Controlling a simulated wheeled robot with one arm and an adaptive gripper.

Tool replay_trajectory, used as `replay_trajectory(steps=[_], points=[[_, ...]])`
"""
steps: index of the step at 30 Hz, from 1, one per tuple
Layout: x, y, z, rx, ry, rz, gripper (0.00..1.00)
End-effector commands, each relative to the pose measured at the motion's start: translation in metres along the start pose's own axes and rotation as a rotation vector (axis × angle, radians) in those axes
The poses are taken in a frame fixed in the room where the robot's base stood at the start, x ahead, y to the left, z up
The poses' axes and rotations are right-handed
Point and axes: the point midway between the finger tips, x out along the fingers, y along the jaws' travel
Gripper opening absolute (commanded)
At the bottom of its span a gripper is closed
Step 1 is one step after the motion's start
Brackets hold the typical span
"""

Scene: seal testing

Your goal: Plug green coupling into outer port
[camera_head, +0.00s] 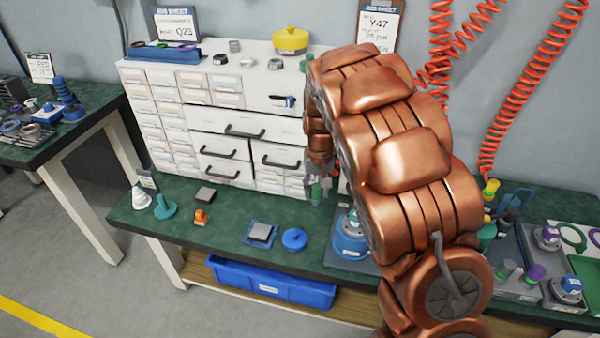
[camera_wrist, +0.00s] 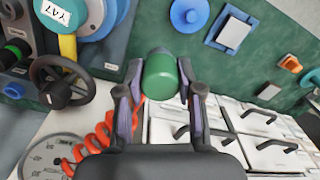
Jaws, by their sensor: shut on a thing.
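My gripper (camera_wrist: 161,75) is shut on the green coupling (camera_wrist: 160,78), which sits between its two fingers with its rounded end facing away from the wrist. An orange-red coiled hose (camera_wrist: 98,138) shows beside the fingers. In the head view, my copper-coloured arm covers much of the right half, and the gripper (camera_head: 317,188) is partly hidden at its left, above the bench near the drawer cabinet. The blue test fixture (camera_head: 350,243) stands on the bench, partly behind my arm. I cannot make out which part is the outer port.
In the wrist view, a black handwheel (camera_wrist: 65,88) and a round gauge (camera_wrist: 50,155) are at left. The white drawer cabinet (camera_head: 215,125) backs the bench. A blue disc (camera_head: 294,239) and a grey block (camera_head: 261,233) lie on the green bench top (camera_head: 225,235). Coiled hoses (camera_head: 520,90) hang right.

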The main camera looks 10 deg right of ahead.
Motion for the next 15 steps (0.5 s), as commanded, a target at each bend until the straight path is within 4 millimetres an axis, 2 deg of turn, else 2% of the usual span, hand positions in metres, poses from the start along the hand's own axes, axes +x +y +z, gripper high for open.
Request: replay_trajectory(steps=[6, 12, 15], points=[[-0.004, 0.082, 0.001, 0.276, 0.003, -0.012, 0.0], [-0.008, 0.149, 0.015, 0.502, -0.001, -0.013, 0.0], [0.001, 0.178, 0.024, 0.598, 0.007, -0.008, 0.0]])
